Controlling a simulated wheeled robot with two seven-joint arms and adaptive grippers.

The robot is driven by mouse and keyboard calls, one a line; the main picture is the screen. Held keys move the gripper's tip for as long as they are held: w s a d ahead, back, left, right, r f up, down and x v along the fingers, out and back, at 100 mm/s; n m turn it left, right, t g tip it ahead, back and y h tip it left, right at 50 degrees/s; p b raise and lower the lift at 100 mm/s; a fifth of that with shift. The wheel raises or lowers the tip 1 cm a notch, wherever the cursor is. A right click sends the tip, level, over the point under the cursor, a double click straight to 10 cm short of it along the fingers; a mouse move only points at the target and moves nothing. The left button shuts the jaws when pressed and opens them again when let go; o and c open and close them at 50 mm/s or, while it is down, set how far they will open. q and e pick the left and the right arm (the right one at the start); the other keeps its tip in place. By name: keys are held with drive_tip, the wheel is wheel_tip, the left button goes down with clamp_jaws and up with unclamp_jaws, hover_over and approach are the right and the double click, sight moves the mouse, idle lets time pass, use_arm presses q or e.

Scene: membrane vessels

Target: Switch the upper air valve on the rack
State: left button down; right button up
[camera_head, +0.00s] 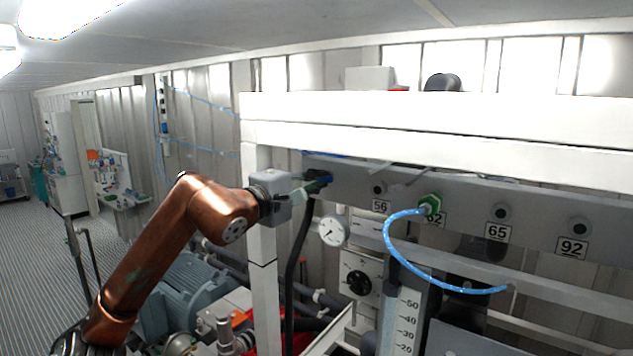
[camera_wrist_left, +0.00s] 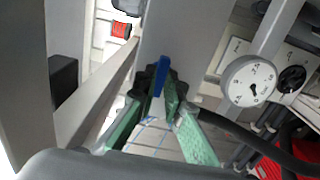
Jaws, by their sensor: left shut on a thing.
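The upper air valve has a blue handle (camera_wrist_left: 161,75) and a dark body, with a black hose (camera_head: 297,262) running down from it. It sits at the left end of the grey panel (camera_head: 465,203) on the white rack (camera_head: 420,118). My left gripper (camera_head: 316,186) reaches in past the rack's left post. In the left wrist view my left gripper (camera_wrist_left: 168,100) has its green fingers closed around the blue handle. The handle tip shows beyond the fingers; the valve body is partly hidden behind them. My right gripper is in neither view.
The rack's white left post (camera_head: 262,270) stands close beside my left wrist. A round gauge (camera_head: 333,230) and a black knob (camera_head: 358,283) sit below the valve. A blue tube (camera_head: 425,268) loops from a green fitting (camera_head: 430,205) to the right.

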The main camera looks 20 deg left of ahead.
use_arm(q)
drive_tip(key=shift+f, duration=0.1)
drive_tip(key=shift+n+b, duration=4.3)
drive_tip(key=shift+n, duration=3.6)
drive_tip(key=c, duration=2)
unclamp_jaws()
drive_tip(key=shift+s, duration=0.1)
